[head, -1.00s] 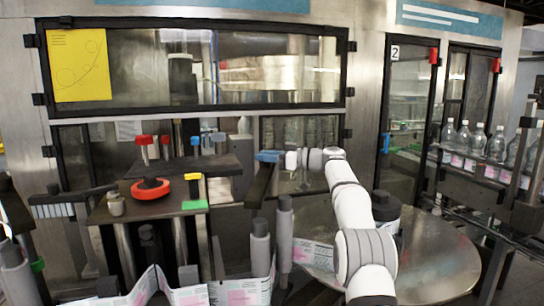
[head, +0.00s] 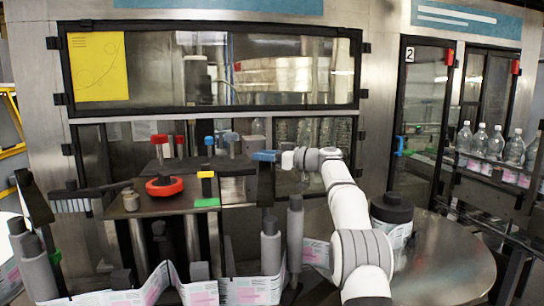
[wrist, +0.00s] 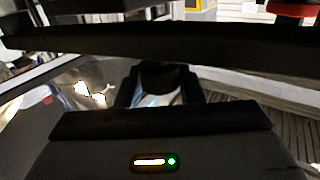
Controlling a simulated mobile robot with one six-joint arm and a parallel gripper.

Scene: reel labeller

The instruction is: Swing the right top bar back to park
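Whether the fingers are closed on the bar is not clear.
Grey rollers (head: 271,245) with a printed label web (head: 240,290) stand in front. A dark-lidded jar (head: 391,215) stands on the round metal table (head: 440,265) at right. Bottles (head: 497,143) line the far-right conveyor.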

